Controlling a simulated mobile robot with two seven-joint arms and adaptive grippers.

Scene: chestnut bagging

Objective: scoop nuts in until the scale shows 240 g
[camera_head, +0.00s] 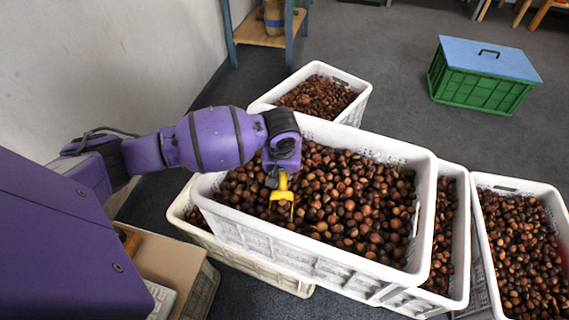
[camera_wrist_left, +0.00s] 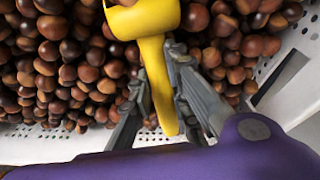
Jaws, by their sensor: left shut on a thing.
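My left gripper (camera_head: 274,178) is over the large white crate (camera_head: 300,251) full of brown chestnuts (camera_head: 342,190). It is shut on the handle of a yellow scoop (camera_head: 282,194). The scoop points down, its lower end at the nuts near the left part of the crate. In the left wrist view, the gripper's two fingers (camera_wrist_left: 158,92) flank the yellow handle of the scoop (camera_wrist_left: 152,60), and chestnuts (camera_wrist_left: 75,70) lie behind. How many nuts the scoop holds cannot be told. My right gripper is out of view. No scale reading can be seen.
More crates of nuts stand around: one behind (camera_head: 352,110), one at right (camera_head: 457,230), one at far right (camera_head: 485,182). A cardboard box (camera_head: 160,258) is at lower left beside a partly hidden white item (camera_head: 160,300). A green crate with blue lid (camera_head: 482,85) stands on open floor.

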